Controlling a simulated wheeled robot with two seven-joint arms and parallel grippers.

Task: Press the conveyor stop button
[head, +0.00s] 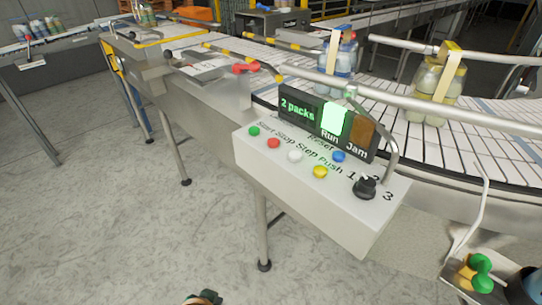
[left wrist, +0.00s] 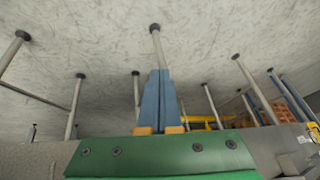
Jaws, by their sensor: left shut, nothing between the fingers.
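The control box (head: 300,205) hangs at the side of the conveyor. Its red button (head: 274,143) is by the label Stop, between the green Start button (head: 254,131) and the white Step button (head: 294,156). The lit display reads "2 packs" and a bright green Run lamp (head: 334,122) shows. A small part of my left gripper (head: 205,297) shows at the bottom edge, in front of and below the box, well apart from the buttons. In the left wrist view the blue fingers (left wrist: 160,74) are together and empty, with floor and stand legs behind. My right gripper is not in view.
A yellow button (head: 320,171), blue button (head: 338,156) and black selector knob (head: 364,187) share the panel. A bent metal rail (head: 391,145) rises by its right side. Bottle packs (head: 434,90) stand on the white conveyor (head: 480,125). The floor (head: 110,215) at left is clear.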

